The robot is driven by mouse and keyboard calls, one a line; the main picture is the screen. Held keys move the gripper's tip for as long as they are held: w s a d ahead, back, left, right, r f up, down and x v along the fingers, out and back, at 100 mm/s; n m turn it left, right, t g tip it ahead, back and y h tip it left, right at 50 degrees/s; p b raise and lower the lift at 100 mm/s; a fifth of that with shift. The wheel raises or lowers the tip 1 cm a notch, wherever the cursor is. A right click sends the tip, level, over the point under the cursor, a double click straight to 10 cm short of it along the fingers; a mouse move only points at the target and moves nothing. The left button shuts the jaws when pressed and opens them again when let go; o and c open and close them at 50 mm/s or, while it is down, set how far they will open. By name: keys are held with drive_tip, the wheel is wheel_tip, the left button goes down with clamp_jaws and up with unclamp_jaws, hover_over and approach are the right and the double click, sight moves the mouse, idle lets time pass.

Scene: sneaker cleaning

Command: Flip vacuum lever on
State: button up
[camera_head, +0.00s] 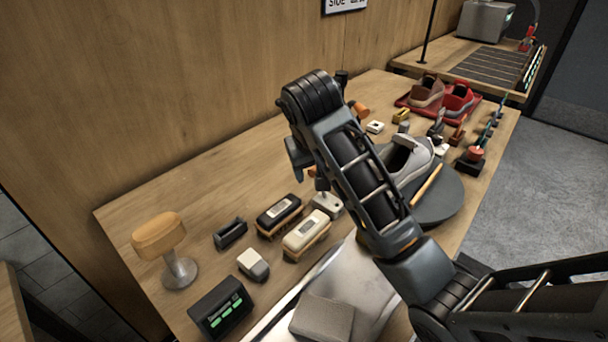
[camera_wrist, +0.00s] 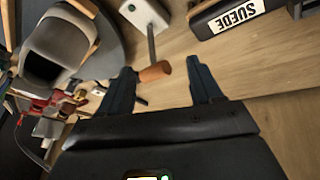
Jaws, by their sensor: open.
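The vacuum lever is a thin metal rod with an orange-brown knob (camera_wrist: 155,72). It rises from a pale grey block (camera_wrist: 145,12) in the wrist view. My gripper (camera_wrist: 160,66) is open, with one dark finger on each side of the knob. The knob appears between the fingertips, and I cannot tell whether either finger touches it. In the head view the pale block (camera_head: 328,205) stands on the table just below my gripper (camera_head: 300,160), and my arm hides part of the lever there.
A grey sneaker (camera_head: 407,158) rests on a dark round turntable (camera_head: 440,205) right of my arm. A black-topped brush (camera_head: 278,213) and a white-topped brush (camera_head: 306,233) lie left of the block. A red tray (camera_head: 408,104) with shoes is farther back.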

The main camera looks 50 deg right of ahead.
drive_tip(key=shift+b+x, duration=1)
drive_tip(key=shift+x, duration=2.85)
drive_tip(key=shift+r, duration=0.1)
clamp_jaws()
